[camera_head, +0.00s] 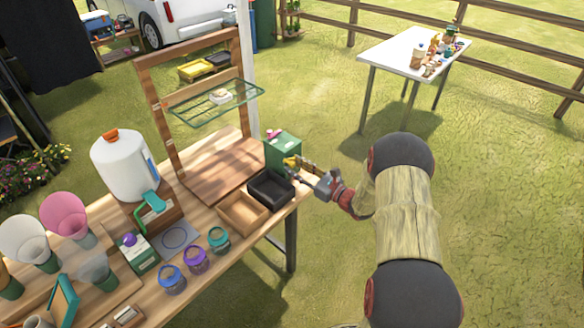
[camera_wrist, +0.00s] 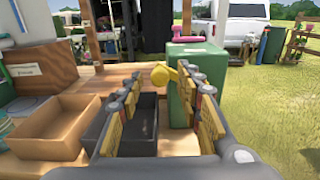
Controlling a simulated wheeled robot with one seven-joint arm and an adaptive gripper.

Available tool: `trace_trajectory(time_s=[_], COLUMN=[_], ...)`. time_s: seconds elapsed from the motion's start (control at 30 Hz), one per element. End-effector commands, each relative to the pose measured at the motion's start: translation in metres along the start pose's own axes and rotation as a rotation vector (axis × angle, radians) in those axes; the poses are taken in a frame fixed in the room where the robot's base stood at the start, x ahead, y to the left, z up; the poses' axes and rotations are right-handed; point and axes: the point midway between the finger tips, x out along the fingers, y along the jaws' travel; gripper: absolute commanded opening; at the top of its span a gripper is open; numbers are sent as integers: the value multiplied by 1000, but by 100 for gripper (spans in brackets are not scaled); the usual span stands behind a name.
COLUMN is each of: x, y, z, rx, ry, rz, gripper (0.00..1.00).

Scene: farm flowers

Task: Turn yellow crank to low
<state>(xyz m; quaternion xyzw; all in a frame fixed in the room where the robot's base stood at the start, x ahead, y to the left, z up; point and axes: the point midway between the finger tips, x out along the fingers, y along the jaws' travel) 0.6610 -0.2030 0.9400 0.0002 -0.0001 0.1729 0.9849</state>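A green box (camera_head: 284,152) stands at the back right corner of the wooden table, and it also fills the middle right of the wrist view (camera_wrist: 181,97). The yellow crank (camera_head: 290,162) is on the side of the green box facing my gripper. My gripper (camera_head: 306,170) reaches in from the right at the table's corner. Part of the crank is hidden behind the right finger.
A black tray (camera_head: 271,188) and a wooden tray (camera_head: 243,213) sit close beside the green box. A wooden frame with a green wire shelf (camera_head: 215,103) rises behind. Several jars (camera_head: 196,260) stand farther left. Open grass lies to the right.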

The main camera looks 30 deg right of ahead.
Motion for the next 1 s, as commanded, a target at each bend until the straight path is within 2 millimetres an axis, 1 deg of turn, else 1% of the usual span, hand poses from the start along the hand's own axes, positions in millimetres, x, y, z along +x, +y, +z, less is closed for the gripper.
trace_trajectory(time_s=[0.03,0.1,0.2,0.5,1.0], x=[7,13,19,21,21], y=[1,1,0,0,0], z=[-2,-1,-1,0,0], rx=[-1,0,0,0,0], ry=[0,0,1,1,1], rz=[3,2,1,0,0], gripper=[36,36,36,36,7])
